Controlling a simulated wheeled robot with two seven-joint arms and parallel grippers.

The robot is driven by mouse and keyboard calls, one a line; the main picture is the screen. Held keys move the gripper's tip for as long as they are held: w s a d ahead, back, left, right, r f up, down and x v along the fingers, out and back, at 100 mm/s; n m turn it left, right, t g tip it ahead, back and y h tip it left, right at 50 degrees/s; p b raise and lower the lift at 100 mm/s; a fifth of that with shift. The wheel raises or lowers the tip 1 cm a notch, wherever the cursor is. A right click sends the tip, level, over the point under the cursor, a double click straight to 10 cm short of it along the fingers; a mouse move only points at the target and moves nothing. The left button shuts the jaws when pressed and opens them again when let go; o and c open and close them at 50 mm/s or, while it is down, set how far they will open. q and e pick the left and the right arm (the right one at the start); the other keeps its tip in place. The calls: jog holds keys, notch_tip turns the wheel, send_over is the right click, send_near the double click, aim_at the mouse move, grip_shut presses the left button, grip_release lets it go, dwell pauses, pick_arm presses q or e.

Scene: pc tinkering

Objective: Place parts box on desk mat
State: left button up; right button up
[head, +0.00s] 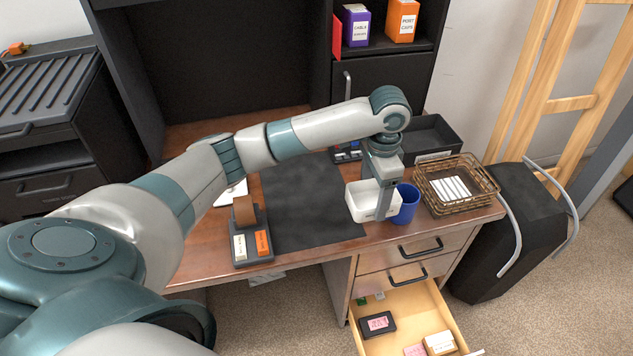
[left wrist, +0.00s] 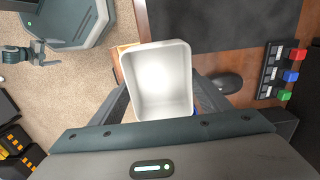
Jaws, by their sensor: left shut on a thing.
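The parts box is a white open tray (head: 360,203), empty inside, near the desk's front right. My left gripper (head: 381,205) reaches down from above and is shut on the box's wall. The box also fills the middle of the left wrist view (left wrist: 158,85). The dark desk mat (head: 300,205) lies flat on the wooden desk, just left of the box, and its bare surface shows. I cannot tell how high the box is above the desk. What seems to be my right gripper (left wrist: 45,55) shows small in the left wrist view; its jaws are unclear.
A blue cup (head: 408,204) stands close to the box's right. A wire basket (head: 430,190) and a black tray (head: 437,137) are further right. A stand with a brown roll (head: 252,245) is at the mat's left. An open drawer (head: 397,325) juts out below.

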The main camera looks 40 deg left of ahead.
dwell(0.4)
pick_arm(q)
jog(key=p, duration=0.3)
send_near(327, 216)
jog(key=shift+w+d+f, duration=0.1)
jog(key=shift+d+f, duration=0.3)
jog(key=shift+a+f, duration=0.2)
jog(key=shift+a, duration=0.05)
jog(key=shift+a+f, duration=0.1)
pick_arm(e)
jog(key=s+d+g, duration=0.2)
jog(key=s+d, duration=0.1)
jog(key=s, duration=0.5)
jog(key=shift+s+d+h, duration=0.3)
jog(key=shift+d+h, duration=0.05)
jog(key=shift+h, duration=0.05)
jog(key=shift+w+r, duration=0.1)
jog(key=shift+r, duration=0.05)
pick_arm(q)
notch_tip(327, 216, down, 4)
jog(key=shift+r+p, duration=0.25)
jog(key=shift+p, duration=0.15)
jog(key=shift+f, duration=0.25)
pick_arm(e)
jog(key=shift+a+r, duration=0.15)
jog(key=shift+r, duration=0.35)
